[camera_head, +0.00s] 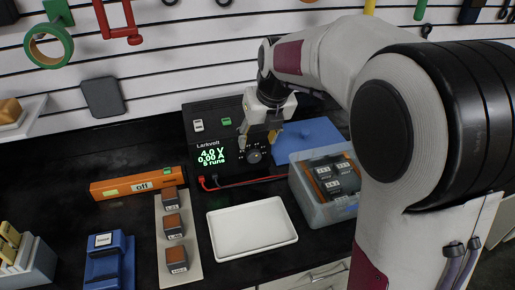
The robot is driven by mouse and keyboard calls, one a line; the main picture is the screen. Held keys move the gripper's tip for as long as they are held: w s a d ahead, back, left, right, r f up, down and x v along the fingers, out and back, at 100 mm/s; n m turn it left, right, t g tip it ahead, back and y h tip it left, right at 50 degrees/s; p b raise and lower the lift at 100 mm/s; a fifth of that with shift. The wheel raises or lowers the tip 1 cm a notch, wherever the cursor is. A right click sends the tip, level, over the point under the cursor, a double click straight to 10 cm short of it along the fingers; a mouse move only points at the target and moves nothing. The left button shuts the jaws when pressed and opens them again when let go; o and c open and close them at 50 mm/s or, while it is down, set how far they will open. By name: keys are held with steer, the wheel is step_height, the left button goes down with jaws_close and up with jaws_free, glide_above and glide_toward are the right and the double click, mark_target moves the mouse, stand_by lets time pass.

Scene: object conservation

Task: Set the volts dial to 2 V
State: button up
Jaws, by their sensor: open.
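The power supply (198,142) is a black box labelled Larkvolt at the back of the bench. Its green display (211,157) reads 4.0 V, 0.00 A and a third line that looks like "5 runs". A round dark dial (254,157) with marks around it sits on the front face, right of the display. My gripper (258,143) is open, pointing down in front of the upper part of this face, close to the dial. I cannot tell whether a fingertip touches the dial. The gripper hides part of the face.
A white tray (252,246) lies in front. A clear bin (312,202) with dark blocks and a blue lid-like piece (309,135) are at right. Red and black leads (204,184) run before the supply. An orange bar marked off (112,188) and a block strip (192,266) are left.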

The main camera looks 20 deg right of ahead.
mark_target(255, 158)
steer(key=f+m+h, duration=0.1)
steer(key=m, duration=1.1)
steer(key=w+a+f+m+h, duration=0.1)
steer(key=m, duration=1)
steer(key=f+m+h, duration=0.1)
steer(key=f+m, duration=0.1)
steer(key=m, duration=1)
steer(key=shift+w+a+m, duration=0.25)
steer(key=shift+a+m, duration=0.05)
steer(key=shift+a, duration=0.05)
steer(key=shift+x, duration=3.85)
steer(key=shift+d+r, duration=0.1)
steer(key=shift+d, duration=0.05)
